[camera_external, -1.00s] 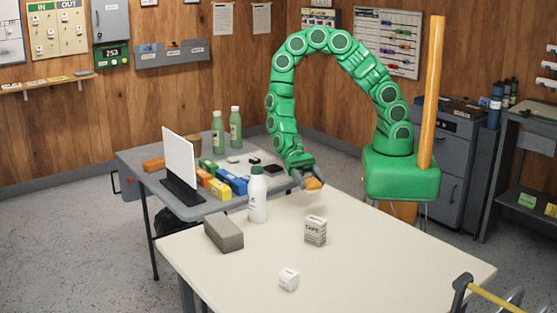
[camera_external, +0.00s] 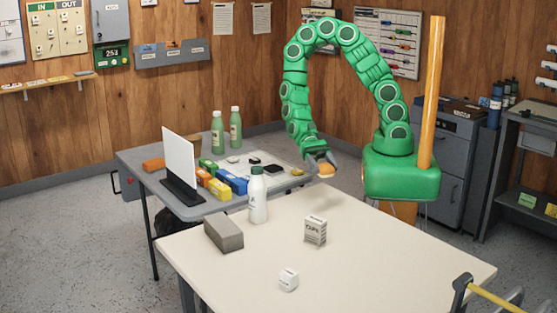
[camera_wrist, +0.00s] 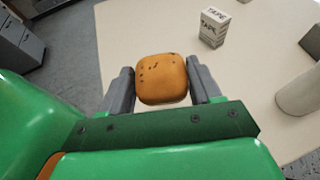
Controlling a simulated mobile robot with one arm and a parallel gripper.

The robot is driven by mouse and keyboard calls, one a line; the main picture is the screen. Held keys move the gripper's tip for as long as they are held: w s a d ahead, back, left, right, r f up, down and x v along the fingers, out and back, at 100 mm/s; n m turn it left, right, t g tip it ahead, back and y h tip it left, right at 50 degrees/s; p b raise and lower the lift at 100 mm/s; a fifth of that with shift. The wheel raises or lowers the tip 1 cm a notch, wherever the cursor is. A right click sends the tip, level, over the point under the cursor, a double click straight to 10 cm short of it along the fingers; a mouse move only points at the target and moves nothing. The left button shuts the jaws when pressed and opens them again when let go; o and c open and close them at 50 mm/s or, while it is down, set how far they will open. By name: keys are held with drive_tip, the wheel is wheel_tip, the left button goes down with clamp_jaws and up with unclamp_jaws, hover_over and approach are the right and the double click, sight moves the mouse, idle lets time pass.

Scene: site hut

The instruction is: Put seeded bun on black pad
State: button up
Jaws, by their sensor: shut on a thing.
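My gripper (camera_external: 322,165) is shut on the seeded bun (camera_external: 326,171), an orange-brown rounded bun. It is held above the far edge of the cream table. In the wrist view the bun (camera_wrist: 161,78) sits between the two grey fingers of my gripper (camera_wrist: 162,82), with a few dark specks on top. A small flat black item (camera_external: 272,170), which may be the black pad, lies on a pale sheet on the grey table, left of my gripper. The wrist view does not show it.
The cream table (camera_external: 370,250) holds a tape box (camera_external: 315,230), a white bottle (camera_external: 258,197), a grey block (camera_external: 223,234) and a small white cube (camera_external: 288,279). The grey table (camera_external: 150,163) carries coloured boxes, two green bottles (camera_external: 226,130) and an upright white panel (camera_external: 179,158).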

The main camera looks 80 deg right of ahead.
drive_tip(key=w+d+m+t+y, duration=0.1)
drive_tip(key=w+d+m+t, duration=0.2)
drive_tip(key=w+d, duration=0.35)
drive_tip(key=m+t, duration=0.8)
drive_tip(key=t, duration=0.1)
hover_over(275, 166)
wheel_tip(275, 166, down, 3)
drive_tip(key=shift+n, duration=0.3)
drive_tip(key=shift+f, duration=3.75)
drive_tip(key=o, duration=1.1)
drive_tip(key=shift+f, duration=0.1)
drive_tip(key=shift+c, duration=0.2)
